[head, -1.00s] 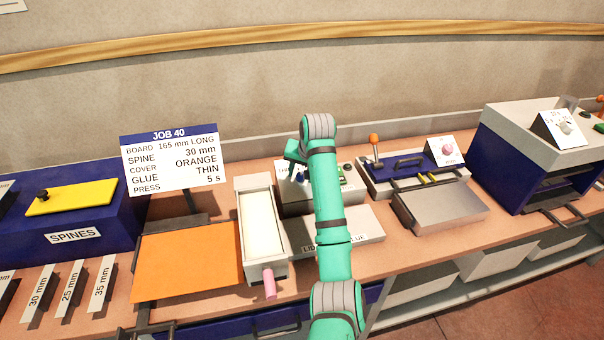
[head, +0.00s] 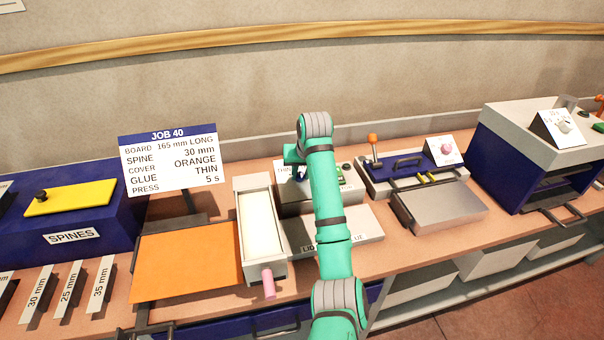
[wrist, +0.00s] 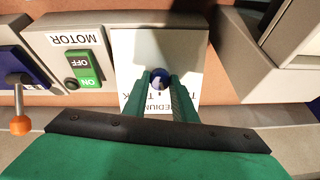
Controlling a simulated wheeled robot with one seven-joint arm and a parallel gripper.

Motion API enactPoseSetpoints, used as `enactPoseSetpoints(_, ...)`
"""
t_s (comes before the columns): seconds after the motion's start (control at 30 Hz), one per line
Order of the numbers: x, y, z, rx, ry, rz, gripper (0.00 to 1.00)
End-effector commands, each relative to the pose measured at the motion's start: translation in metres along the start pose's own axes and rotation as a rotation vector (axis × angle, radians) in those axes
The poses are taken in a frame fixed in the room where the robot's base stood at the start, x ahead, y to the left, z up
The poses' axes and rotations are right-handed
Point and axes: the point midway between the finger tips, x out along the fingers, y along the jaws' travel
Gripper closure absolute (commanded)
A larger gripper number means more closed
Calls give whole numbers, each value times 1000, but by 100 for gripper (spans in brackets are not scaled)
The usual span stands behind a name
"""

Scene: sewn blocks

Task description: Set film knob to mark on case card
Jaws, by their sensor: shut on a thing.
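The film knob (wrist: 158,76) is a small round blue knob on a white dial plate (wrist: 125,50). My gripper (wrist: 158,84) is shut on it, with one green finger on either side. Upside-down lettering with MEDIUM shows beside the fingers; where the knob points is not clear. In the head view my arm hides most of the knob, and the word THIN shows at the plate's left. The job card (head: 168,162) stands at the back left and reads GLUE THIN, with spine 30 mm, cover ORANGE and press 5 s.
A MOTOR switch (wrist: 83,67) with OFF and ON sits beside the dial plate. An orange sheet (head: 190,254) and a pale tray with a pink handle (head: 268,283) lie left of my arm. A grey-blue press (head: 540,150) stands at the right.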

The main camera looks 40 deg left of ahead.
Motion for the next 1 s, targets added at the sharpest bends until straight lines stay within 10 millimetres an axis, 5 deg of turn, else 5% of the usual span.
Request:
enactPoseSetpoints(0.6,-3,2,-1,-532,-9,30,98)
enactPoseSetpoints(1.0,-3,2,-1,-693,-13,39,98)
